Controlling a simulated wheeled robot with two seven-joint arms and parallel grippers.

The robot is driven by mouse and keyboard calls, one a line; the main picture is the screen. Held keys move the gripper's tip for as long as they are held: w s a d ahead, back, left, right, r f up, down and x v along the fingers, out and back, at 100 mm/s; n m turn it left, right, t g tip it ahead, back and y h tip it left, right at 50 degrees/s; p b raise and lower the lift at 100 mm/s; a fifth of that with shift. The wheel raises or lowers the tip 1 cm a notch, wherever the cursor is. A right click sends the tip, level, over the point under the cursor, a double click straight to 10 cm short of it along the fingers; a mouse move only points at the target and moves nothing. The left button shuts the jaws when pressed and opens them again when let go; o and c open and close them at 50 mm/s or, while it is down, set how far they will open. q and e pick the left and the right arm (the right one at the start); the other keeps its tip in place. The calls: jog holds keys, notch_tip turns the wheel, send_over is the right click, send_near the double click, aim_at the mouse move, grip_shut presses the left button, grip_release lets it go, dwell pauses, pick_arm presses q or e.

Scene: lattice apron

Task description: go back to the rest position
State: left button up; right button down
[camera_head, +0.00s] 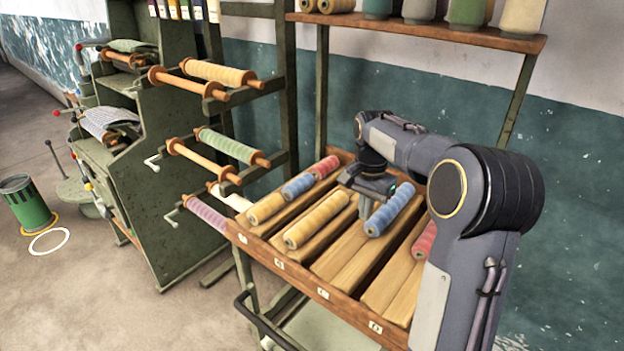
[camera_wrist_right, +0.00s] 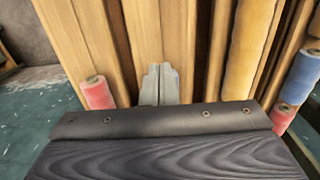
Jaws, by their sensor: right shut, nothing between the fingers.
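My right gripper (camera_head: 364,206) is over the wooden spool tray (camera_head: 300,284), its fingers pointing down. In the right wrist view its two grey fingers (camera_wrist_right: 160,84) are together, with nothing between them, above bare wooden slats. A blue spool (camera_head: 389,210) lies just right of the fingers in the head view; whether they touch it I cannot tell. My right arm reaches in from the right and bends over the tray. My left gripper is not in view.
Yellow spools (camera_head: 317,221) lie in the tray's left lanes and a red spool (camera_head: 424,240) in its right lane. A shelf (camera_head: 420,32) with cones stands behind. A green rack (camera_head: 190,215) with spindles is at left, beside open floor.

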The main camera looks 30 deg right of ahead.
jog(key=s+a+r+n+t+y, duration=0.35)
jog(key=s+a+n, duration=0.25)
jog(key=s+a, duration=0.45)
jog(key=s+a+f+n+t, duration=0.1)
jog(key=s+a+f+n, duration=0.1)
jog(key=s+a, duration=0.3)
jog(key=s+a+f+n+t, duration=0.1)
jog(key=s+a+n, duration=0.3)
jog(key=s, duration=0.4)
jog(key=shift+a+f, duration=0.6)
jog(key=shift+f, duration=0.2)
